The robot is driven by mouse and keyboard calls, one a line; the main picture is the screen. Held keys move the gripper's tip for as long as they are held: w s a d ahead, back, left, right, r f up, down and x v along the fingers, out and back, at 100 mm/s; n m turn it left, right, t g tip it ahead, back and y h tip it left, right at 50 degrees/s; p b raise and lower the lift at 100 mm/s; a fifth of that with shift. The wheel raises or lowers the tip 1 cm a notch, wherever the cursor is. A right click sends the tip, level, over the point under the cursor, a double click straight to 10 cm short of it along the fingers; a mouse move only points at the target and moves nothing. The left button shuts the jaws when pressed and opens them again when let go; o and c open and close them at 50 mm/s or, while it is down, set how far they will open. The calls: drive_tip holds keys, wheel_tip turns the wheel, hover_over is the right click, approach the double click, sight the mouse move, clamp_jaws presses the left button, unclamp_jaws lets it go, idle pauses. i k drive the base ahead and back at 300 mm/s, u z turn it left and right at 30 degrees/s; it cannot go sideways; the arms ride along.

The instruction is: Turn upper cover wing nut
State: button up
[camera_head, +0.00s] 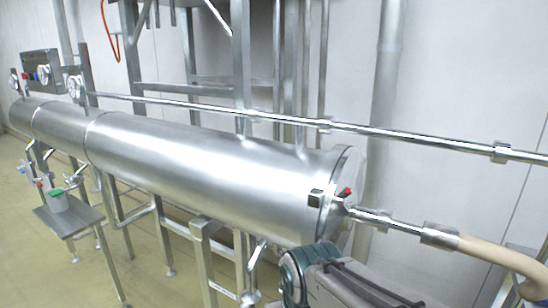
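A long horizontal steel cylinder (200,150) runs from the far left to the right of centre. Its round end cover (349,170) faces right and is seen nearly edge-on. A small dark block (315,197) sits near the cover's rim, and a red-tipped fitting (347,192) is just right of it. I cannot make out a wing nut on the cover. My grey arm, with a teal-ringed joint, is at the bottom, below the cover, and hides part of the lower end. My gripper's fingers do not show.
A steel pipe (385,217) leads right from the cover into a beige hose (495,250). A long thin pipe (410,133) crosses above the cylinder. Steel frame legs (203,260) stand underneath. A small side table (70,219) holds a container at left.

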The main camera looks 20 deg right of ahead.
sight(339, 200)
drive_tip(key=u, duration=1.85)
drive_tip(key=k, duration=0.85)
drive_tip(key=z, duration=1.65)
